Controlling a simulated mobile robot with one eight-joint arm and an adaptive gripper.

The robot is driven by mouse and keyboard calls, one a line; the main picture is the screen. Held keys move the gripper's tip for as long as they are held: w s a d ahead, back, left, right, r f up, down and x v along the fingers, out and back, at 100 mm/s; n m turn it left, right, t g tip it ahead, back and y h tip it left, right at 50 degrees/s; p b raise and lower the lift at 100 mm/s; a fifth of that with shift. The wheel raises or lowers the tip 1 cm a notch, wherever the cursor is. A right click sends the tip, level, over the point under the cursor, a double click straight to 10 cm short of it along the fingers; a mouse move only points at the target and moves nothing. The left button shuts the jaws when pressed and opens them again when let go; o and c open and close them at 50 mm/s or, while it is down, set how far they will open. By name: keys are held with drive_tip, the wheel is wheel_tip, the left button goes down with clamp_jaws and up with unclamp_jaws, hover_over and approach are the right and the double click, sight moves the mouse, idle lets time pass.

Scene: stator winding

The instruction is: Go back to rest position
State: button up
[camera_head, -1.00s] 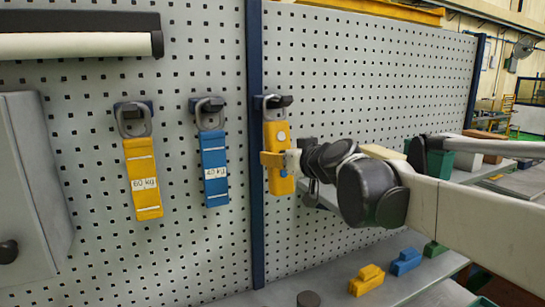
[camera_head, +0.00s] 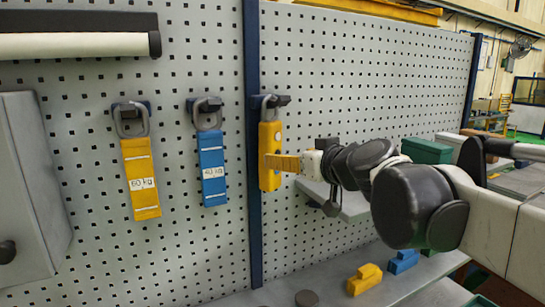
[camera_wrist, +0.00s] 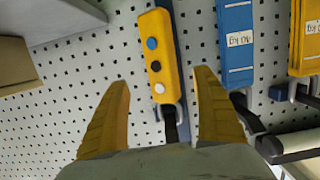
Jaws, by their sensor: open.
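A yellow pendant control (camera_head: 270,140) with round buttons hangs from a hook on the perforated wall panel, beside a blue upright post. My gripper (camera_head: 272,162) reaches in from the right, its yellow fingers level with the pendant's lower half. In the wrist view the two fingers (camera_wrist: 161,78) are spread wide. The yellow pendant (camera_wrist: 158,50) shows beyond and between them, with a blue, a black and a white button; clear gaps show on both sides of it. Whether a finger touches the pendant cannot be told.
A yellow 60 kg strap (camera_head: 140,165) and a blue 40 kg strap (camera_head: 212,160) hang to the left. A grey cabinet (camera_head: 30,190) is at far left. Yellow (camera_head: 364,280) and blue (camera_head: 404,262) blocks lie on the shelf below. A green box (camera_head: 428,152) stands behind my arm.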

drive_tip(key=s+d+f+m+g+h+b, duration=0.1)
drive_tip(key=s+f+b, duration=0.7)
drive_tip(key=f, duration=1.3)
drive_tip(key=s+d+f+m+g+h+b, duration=0.2)
drive_tip(key=s+d+f+b, duration=0.4)
drive_tip(key=f+b, duration=0.9)
drive_tip(key=s+d+f+m+g+h+b, duration=0.1)
drive_tip(key=s+d+f+g+h+b, duration=0.2)
drive_tip(key=s+f+b, duration=0.9)
wheel_tip(320, 180, down, 16)
drive_tip(key=shift+s+d+r+m+g, duration=0.2)
drive_tip(key=shift+d+r+m+g, duration=0.1)
drive_tip(key=shift+d+g, duration=0.4)
